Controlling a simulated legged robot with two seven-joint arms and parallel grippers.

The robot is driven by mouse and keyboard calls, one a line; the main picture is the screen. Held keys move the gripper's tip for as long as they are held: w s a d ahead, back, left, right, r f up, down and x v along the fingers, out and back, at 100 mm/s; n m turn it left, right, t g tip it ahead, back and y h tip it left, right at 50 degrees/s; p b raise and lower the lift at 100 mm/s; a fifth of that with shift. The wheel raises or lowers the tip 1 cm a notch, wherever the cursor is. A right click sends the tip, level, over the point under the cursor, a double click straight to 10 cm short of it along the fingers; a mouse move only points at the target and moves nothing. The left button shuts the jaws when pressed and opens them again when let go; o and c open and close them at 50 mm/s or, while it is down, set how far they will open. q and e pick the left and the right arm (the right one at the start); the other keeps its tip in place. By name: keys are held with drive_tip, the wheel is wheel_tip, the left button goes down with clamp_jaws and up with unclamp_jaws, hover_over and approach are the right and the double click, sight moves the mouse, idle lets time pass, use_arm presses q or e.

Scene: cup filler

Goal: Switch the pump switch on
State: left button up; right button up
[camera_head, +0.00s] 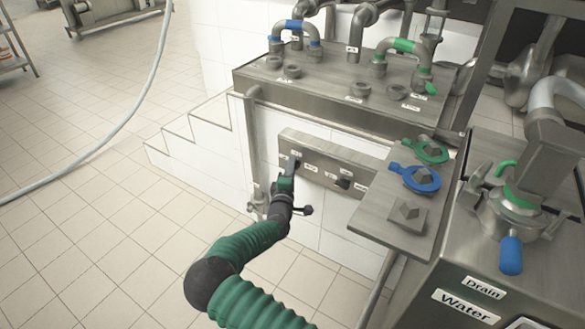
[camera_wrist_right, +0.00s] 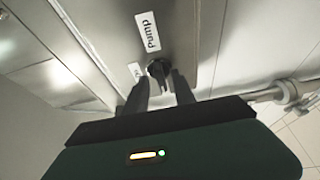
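The pump switch (camera_wrist_right: 158,69) is a small black knob on a metal panel, below a white "Pump" label (camera_wrist_right: 148,32) in the right wrist view. My right gripper (camera_wrist_right: 161,84) is open, with its two dark fingertips apart and close to the knob, one towards each side. I cannot tell whether they touch it. In the head view my right gripper (camera_head: 292,166) is at the left end of the switch panel (camera_head: 325,166) and hides the switch there. My left gripper is not in view.
A second black switch (camera_head: 343,183) is further right on the panel. A metal shelf (camera_head: 375,215) with blue and green ring handles juts out to the right. A pipe fitting (camera_wrist_right: 290,92) is beside the panel. The tiled floor at left is mostly clear, with a hose (camera_head: 130,112) across it.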

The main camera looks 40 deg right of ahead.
drive_tip(key=c, duration=0.4)
drive_tip(key=shift+d+f, duration=0.1)
drive_tip(key=shift+d, duration=0.15)
clamp_jaws()
drive_tip(key=shift+f, duration=0.1)
drive_tip(key=shift+w+a+f+m+g+h+b, duration=0.15)
drive_tip(key=shift+m+g+h+b, duration=0.9)
drive_tip(key=shift+m+b, duration=1.95)
drive_tip(key=shift+d+f+m+g+h+b, duration=0.15)
drive_tip(key=shift+m+g+h+b, duration=0.95)
drive_tip(key=shift+m, duration=3.45)
drive_tip(key=shift+w+a+f+m+g+h+b, duration=0.15)
drive_tip(key=shift+m+g+h+b, duration=0.3)
drive_tip(key=shift+m+h+b, duration=1.95)
drive_tip(key=m+y, duration=0.1)
drive_tip(key=m, duration=0.2)
drive_tip(key=shift+s+y, duration=0.1)
drive_tip(key=shift+y, duration=0.15)
drive_tip(key=o, duration=0.5)
unclamp_jaws()
drive_tip(key=shift+r, duration=0.1)
